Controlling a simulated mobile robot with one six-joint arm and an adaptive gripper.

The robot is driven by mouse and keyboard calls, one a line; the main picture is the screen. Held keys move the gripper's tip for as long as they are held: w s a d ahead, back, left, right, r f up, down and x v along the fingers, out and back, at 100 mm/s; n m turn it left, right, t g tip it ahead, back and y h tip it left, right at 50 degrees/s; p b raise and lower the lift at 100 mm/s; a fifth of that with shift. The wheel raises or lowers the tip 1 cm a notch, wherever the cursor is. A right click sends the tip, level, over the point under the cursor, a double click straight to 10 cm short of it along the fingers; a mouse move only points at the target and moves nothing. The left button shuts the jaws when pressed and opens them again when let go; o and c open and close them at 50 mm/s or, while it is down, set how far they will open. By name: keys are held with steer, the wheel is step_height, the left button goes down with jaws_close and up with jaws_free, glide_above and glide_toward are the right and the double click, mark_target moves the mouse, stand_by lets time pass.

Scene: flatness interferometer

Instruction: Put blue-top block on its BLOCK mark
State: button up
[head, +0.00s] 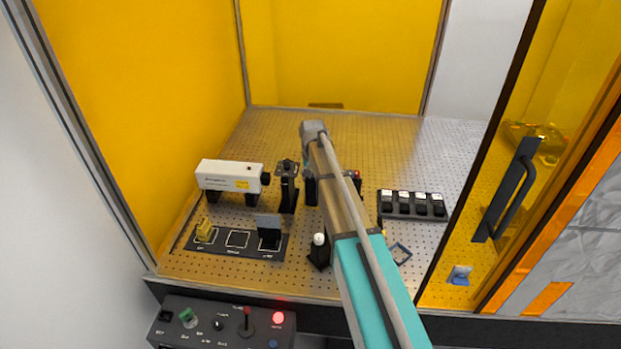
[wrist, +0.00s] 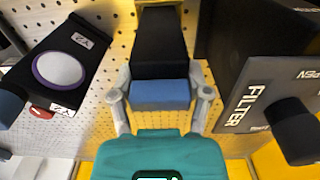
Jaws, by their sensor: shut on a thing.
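In the wrist view my gripper (wrist: 161,98) is shut on the blue-top block (wrist: 160,95), its fingers on either side of the blue part. A dark tapered body (wrist: 158,45) extends beyond the blue part toward the perforated table. In the head view my arm hides the gripper and the block. A dark mat (head: 219,243) with outlined squares lies at the front left of the table. Its middle square (head: 237,240) is empty. Its small labels are too blurred to read, so I cannot tell which is BLOCK.
A yellow block (head: 204,231) and a grey plate on a dark base (head: 268,228) stand on the mat. A white instrument (head: 229,176) is behind. In the wrist view a FILTER panel (wrist: 235,105) is close right and a Y2 unit (wrist: 60,66) left. The table's back is clear.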

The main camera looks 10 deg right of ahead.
steer(key=shift+r, duration=0.15)
steer(key=shift+r+p, duration=2.95)
steer(key=shift+p, duration=0.2)
